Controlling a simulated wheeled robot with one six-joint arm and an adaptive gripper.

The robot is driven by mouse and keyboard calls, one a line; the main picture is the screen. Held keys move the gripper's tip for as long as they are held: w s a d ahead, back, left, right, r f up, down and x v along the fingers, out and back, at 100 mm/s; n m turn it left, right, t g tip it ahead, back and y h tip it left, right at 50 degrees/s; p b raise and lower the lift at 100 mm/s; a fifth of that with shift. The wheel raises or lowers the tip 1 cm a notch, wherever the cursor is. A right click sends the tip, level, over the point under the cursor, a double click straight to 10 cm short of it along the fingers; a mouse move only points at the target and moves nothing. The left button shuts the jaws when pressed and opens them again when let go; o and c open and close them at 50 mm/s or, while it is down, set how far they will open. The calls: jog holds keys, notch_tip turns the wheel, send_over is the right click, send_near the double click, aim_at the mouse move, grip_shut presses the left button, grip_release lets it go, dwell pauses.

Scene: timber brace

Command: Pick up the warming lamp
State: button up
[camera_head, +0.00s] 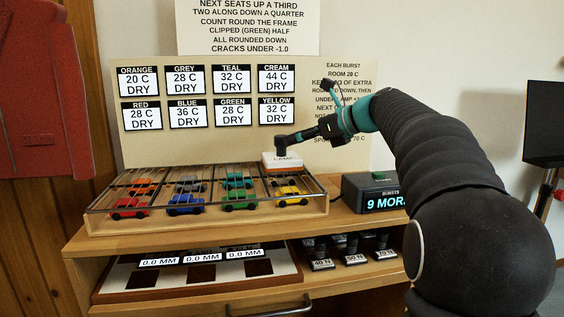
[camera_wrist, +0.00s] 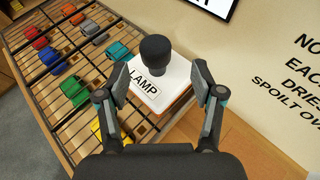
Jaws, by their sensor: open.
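The warming lamp (camera_wrist: 150,85) is a white block on an orange-brown base, lettered LAMP, with a black knob (camera_wrist: 156,50) standing up from its top. In the head view the lamp (camera_head: 282,163) sits at the back right of the car frame, by the yellow car. My gripper (camera_wrist: 165,83) is open, with one finger on each side of the lamp. I cannot tell whether the fingers touch it. In the head view my gripper (camera_head: 284,140) reaches in from the right, and the knob is close to its tip.
The wooden frame (camera_head: 206,222) holds several toy cars under a grid of bars. A dark box (camera_head: 374,192) with a lit display stands to its right. A board (camera_head: 217,151) with labels rises behind. The shelf below holds gauges and weights (camera_head: 356,258).

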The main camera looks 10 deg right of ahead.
aim_at(281, 143)
jog(key=x, duration=0.2)
jog(key=b+x, duration=0.1)
jog(key=x, duration=0.1)
jog(key=shift+a+f, duration=0.35)
jog(key=shift+a, duration=0.1)
jog(key=shift+w+a+f, duration=0.1)
jog(key=shift+w+a, duration=0.2)
jog(key=shift+w, duration=0.05)
jog(key=shift+c, duration=0.2)
jog(key=c, duration=1.2)
grip_shut()
